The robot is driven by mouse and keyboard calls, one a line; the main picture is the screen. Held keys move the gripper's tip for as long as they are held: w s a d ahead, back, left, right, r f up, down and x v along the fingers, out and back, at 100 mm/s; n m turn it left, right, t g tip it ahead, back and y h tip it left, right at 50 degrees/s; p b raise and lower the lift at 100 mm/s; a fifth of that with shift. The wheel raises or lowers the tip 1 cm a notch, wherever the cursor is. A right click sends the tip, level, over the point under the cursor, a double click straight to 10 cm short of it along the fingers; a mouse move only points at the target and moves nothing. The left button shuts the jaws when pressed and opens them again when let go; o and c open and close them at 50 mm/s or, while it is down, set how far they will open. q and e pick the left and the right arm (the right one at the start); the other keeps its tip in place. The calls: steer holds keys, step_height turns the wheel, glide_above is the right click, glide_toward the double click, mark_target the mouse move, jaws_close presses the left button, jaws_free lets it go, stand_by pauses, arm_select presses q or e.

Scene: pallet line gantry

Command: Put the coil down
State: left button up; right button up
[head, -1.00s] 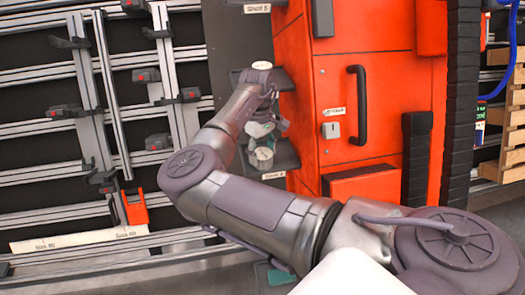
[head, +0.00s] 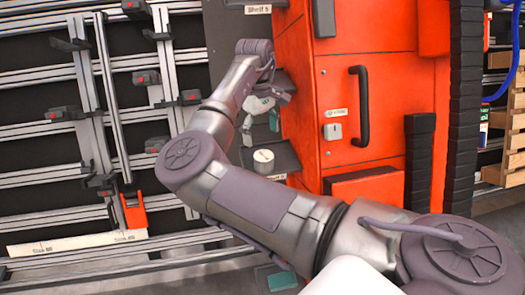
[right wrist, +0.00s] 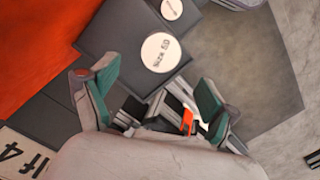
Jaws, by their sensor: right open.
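The coil (head: 263,161), a short white cylinder, stands upright on a dark grey shelf (head: 285,157) beside the orange cabinet. My right gripper (head: 262,113) is above and behind it in the head view, apart from it. In the right wrist view, the open right gripper (right wrist: 155,92) has its two teal-padded fingers wide apart with nothing between them. A white round face marked like "Size 50" (right wrist: 161,52) lies on a dark plate beyond the fingers; it seems to be the coil's top. My left gripper is not in view.
The orange cabinet (head: 355,70) with a black handle (head: 360,106) stands close on the right. A rack of metal rails (head: 110,95) with clamps fills the left. A second white disc (right wrist: 172,8) shows at the wrist view's top edge. A "Shelf 5" plate (head: 258,9) is above.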

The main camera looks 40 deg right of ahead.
mark_target(260, 153)
steer(key=r, duration=0.4)
steer(key=shift+w+r, duration=0.25)
steer(key=shift+r, duration=0.15)
